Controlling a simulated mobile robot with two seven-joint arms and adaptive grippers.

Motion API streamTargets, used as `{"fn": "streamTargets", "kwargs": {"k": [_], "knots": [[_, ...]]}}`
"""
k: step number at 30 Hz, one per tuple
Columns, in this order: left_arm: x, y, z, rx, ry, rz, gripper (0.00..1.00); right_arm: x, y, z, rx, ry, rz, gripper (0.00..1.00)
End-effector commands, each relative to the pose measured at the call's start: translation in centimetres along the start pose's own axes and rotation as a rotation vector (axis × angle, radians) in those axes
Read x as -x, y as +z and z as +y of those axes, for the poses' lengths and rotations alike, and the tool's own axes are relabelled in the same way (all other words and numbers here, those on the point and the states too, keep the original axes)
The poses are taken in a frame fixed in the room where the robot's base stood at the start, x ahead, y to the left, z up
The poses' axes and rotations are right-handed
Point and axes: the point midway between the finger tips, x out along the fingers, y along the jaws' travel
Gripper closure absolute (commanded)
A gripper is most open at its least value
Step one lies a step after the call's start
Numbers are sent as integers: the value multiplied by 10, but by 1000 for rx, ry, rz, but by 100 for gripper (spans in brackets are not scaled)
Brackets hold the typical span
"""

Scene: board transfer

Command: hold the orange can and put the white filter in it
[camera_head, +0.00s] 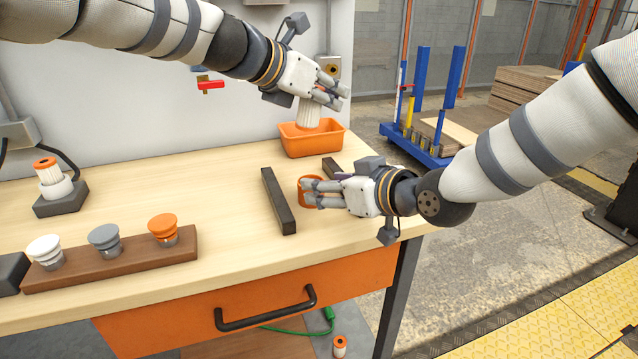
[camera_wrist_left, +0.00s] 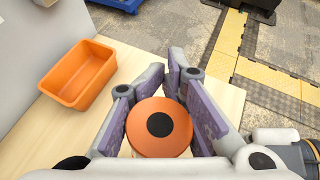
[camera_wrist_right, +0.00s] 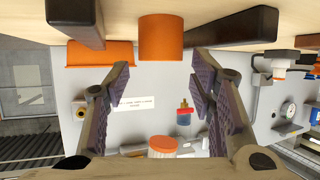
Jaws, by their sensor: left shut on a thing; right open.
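My left gripper (camera_head: 330,92) is shut on the white filter (camera_head: 308,114), a pleated white cylinder, and holds it in front of the orange bin in the head view. In the left wrist view the filter's orange end cap with a dark centre hole (camera_wrist_left: 145,138) sits between the fingers. The orange can (camera_wrist_right: 160,38) stands on the table near the front right. My right gripper (camera_head: 318,190) is open and low at the can (camera_head: 303,194); in the head view its fingers partly cover it. In the right wrist view the can is at the fingertips, between their lines.
An orange bin (camera_head: 330,143) stands at the table's back right. Dark bars (camera_head: 278,203) flank the can area. A wooden rack (camera_head: 115,262) with white, grey and orange caps and a dark stand (camera_head: 62,200) with another filter are at left.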

Motion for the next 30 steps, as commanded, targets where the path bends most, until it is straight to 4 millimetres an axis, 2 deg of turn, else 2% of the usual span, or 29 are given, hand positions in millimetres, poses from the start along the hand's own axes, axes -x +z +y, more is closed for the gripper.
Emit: {"fn": "streamTargets", "kwargs": {"k": [3,9,19,20,24,25,30], "knots": [[0,0,0,0,0,0,100,-29,1,-1,-1,-1,-1,50],[0,0,0,0,0,0,100,-59,1,-1,-3,-1,-1,50],[0,0,0,-1,0,-1,100,-66,0,-1,-3,-2,-1,50],[0,0,0,0,0,-1,100,-66,1,-1,-3,-2,-1,52],[0,0,0,0,0,0,100,-66,1,-1,-3,-2,-1,84],[0,0,0,0,0,0,100,-66,1,-1,-3,-2,-1,88],[-1,-3,0,1,-1,0,100,-66,1,-1,-3,-2,-1,88]]}}
